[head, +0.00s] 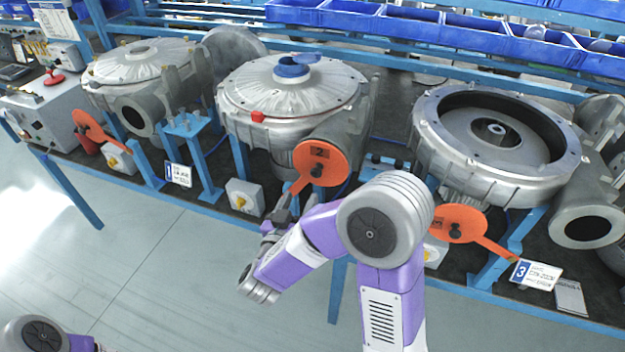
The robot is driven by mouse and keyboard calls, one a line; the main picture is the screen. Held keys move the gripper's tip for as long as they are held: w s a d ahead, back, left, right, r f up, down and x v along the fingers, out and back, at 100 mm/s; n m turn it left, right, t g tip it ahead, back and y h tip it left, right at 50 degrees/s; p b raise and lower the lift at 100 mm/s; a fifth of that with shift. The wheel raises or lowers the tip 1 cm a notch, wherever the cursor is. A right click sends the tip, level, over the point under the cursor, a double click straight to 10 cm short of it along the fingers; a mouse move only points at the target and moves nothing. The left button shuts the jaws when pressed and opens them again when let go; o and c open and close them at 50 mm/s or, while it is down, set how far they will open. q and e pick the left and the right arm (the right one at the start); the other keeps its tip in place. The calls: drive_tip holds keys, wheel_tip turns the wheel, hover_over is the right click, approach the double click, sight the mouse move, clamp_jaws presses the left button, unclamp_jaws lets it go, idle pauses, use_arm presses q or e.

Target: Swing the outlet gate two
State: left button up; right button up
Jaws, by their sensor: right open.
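The orange outlet gate two (321,162) is a round disc marked 2 at the front of the middle blower (290,97). It lies over that blower's outlet, and its lever arm (298,186) slants down to the left. My right gripper (290,201) is open just below the lower end of this lever. Whether a finger touches the lever cannot be told at this size. My right forearm hides part of the bench below and right of the gate. Only a piece of my left arm shows at the bottom left corner; its gripper is out of view.
Orange gate one (89,126) and gate three (458,224) sit beside their blowers' open outlets. Blue posts (204,160) and a switch box (244,197) stand left of my right gripper. Blue bins (480,37) line the back. The floor in front is clear.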

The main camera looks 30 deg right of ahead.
sight(315, 174)
drive_tip(key=shift+h, duration=0.3)
drive_tip(key=x, duration=0.7)
drive_tip(key=shift+s+d+r, duration=0.2)
drive_tip(key=shift+d+r, duration=0.2)
clamp_jaws()
